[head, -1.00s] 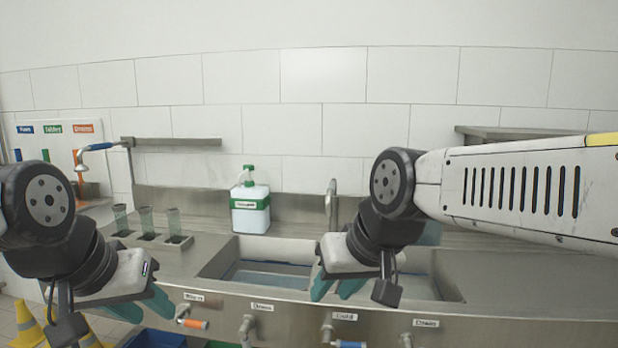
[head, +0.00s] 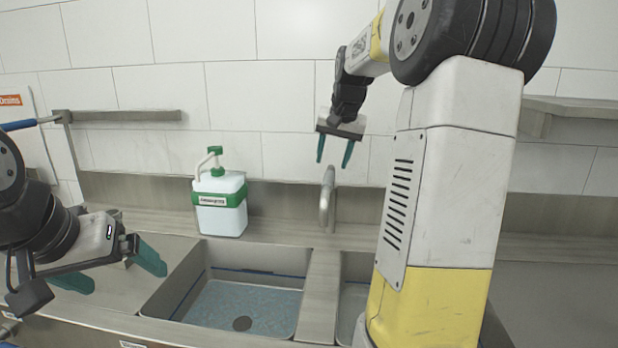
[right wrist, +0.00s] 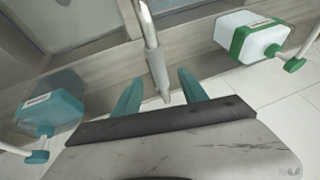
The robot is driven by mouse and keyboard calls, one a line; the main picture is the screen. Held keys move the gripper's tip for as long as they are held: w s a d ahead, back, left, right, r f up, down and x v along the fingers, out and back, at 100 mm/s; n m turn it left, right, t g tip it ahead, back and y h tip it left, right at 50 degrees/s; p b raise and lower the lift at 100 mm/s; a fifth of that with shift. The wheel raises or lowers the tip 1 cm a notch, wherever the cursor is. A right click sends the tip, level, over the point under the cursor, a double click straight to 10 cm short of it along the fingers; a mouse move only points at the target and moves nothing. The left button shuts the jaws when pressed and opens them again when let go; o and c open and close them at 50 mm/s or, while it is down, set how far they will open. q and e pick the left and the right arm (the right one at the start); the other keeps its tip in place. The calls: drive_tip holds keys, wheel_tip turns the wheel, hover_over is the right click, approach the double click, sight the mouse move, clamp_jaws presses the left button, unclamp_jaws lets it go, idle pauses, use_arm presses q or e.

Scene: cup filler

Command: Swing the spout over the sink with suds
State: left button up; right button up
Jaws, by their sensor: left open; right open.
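The metal spout (head: 327,198) stands behind the strip between two sinks and points forward over that strip. The left sink (head: 300,268) shows a bluish, speckled bottom and a dark drain; I cannot clearly make out suds. The right sink (head: 345,290) is mostly hidden by my right arm. My right gripper (head: 334,158) is open above the spout, fingers downward. In the right wrist view the spout (right wrist: 150,40), with a pale sleeve, runs between its open fingers, with no clear contact. My left gripper (head: 122,277) is open and empty, left of the left sink.
A white dispenser with a green pump (head: 220,203) stands behind the left sink. A teal dispenser (right wrist: 50,105) shows on the other side of the spout in the right wrist view. Shelves (head: 125,116) are on the wall at left and right.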

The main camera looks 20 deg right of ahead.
sight(329, 177)
drive_tip(key=x, duration=0.8)
drive_tip(key=shift+w+d, duration=0.35)
drive_tip(key=shift+d, duration=0.05)
drive_tip(key=shift+c, duration=0.4)
clamp_jaws()
idle(0.7)
